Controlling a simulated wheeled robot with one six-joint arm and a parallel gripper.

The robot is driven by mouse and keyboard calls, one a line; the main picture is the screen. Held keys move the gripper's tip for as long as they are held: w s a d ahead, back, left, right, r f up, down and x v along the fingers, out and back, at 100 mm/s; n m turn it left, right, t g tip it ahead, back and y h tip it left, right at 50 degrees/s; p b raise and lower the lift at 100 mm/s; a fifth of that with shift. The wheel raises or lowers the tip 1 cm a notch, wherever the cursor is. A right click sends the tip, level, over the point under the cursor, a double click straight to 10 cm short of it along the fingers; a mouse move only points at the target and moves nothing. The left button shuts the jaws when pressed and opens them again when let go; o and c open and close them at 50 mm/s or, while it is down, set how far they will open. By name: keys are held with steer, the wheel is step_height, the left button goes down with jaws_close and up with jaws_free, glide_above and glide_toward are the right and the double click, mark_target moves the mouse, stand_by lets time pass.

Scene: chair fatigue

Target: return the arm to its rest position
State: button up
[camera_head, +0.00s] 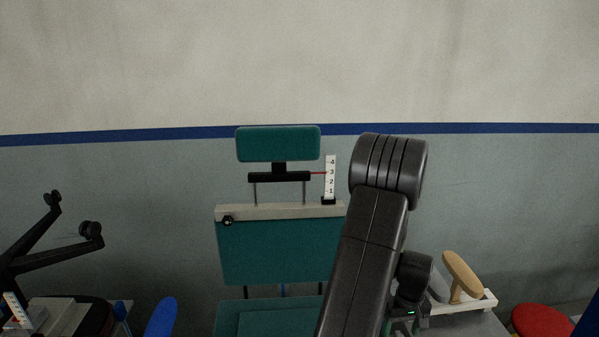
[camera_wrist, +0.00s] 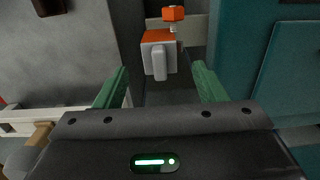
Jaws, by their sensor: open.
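My gripper (camera_wrist: 160,88) shows in the wrist view with its two green fingers spread apart and nothing between them. Beyond the fingers is a grey-white block with an orange top (camera_wrist: 158,38) and a small lever-like part on its front. In the head view my dark arm rises from the bottom, right of the teal chair, and bends at a large ribbed joint.
A teal chair (camera_head: 275,252) with a headrest (camera_head: 278,144) and a numbered scale (camera_head: 331,178) stands left of my arm. A tan armrest pad (camera_head: 461,272) and a red round seat (camera_head: 542,320) are at right. A black chair base (camera_head: 50,250) lies at left. The wall above is clear.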

steer(key=shift+r+p, duration=1.8)
steer(key=shift+r, duration=0.85)
